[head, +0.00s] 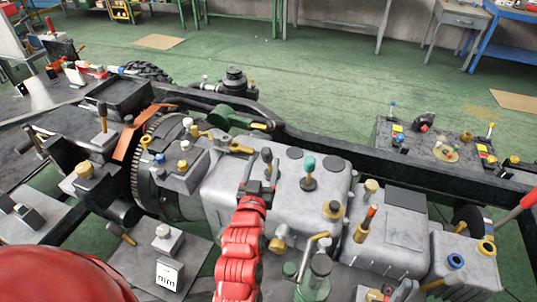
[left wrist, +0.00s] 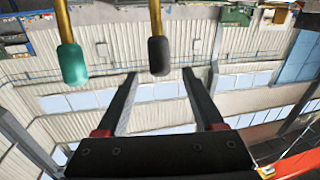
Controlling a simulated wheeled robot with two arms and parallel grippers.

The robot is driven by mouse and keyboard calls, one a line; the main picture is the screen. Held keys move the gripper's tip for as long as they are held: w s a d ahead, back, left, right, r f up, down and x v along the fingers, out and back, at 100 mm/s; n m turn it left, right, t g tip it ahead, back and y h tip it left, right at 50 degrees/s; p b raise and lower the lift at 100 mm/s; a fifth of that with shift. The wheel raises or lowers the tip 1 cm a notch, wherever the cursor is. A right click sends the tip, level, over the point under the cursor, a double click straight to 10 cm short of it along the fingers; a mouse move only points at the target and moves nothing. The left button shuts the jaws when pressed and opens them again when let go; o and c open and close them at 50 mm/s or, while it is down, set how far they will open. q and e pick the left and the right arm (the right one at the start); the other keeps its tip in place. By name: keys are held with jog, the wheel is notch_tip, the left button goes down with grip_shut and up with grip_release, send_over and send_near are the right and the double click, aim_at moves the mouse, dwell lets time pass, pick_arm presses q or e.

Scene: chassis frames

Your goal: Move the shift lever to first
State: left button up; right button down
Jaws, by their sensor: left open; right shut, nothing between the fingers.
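A lever with a black knob (head: 267,155) and a lever with a teal knob (head: 309,165) stand on the grey gearbox housing (head: 225,192). I cannot tell which is the shift lever. My left gripper (head: 258,186) is open and empty beside the black-knobbed lever. In the left wrist view the black knob (left wrist: 159,56) lines up with the gap between the left gripper's fingertips (left wrist: 159,80), apart from both fingers. The teal knob (left wrist: 74,64) is outside the left finger. The lever base is partly hidden by my gripper in the head view. My right gripper is not in view.
Several other knobs and levers crowd the housing, including an orange-topped lever (head: 370,215) and a yellow-capped post (head: 333,209). A toothed flywheel (head: 142,160) is at left. A black chassis rail (head: 340,150) runs behind. Green floor (head: 290,65) beyond is mostly clear.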

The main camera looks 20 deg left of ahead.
aim_at(267, 148)
pick_arm(q)
jog(key=w, duration=0.2)
jog(key=w+p, duration=0.1)
jog(key=w, duration=0.1)
jog(key=w+a, duration=0.1)
jog(key=w, duration=0.1)
jog(key=shift+w+r+p, duration=0.15)
jog(key=shift+w+p, duration=0.15)
jog(key=shift+p, duration=0.05)
jog(key=shift+w+a, duration=0.15)
jog(key=shift+w, duration=0.75)
grip_shut()
jog(key=shift+f, duration=0.2)
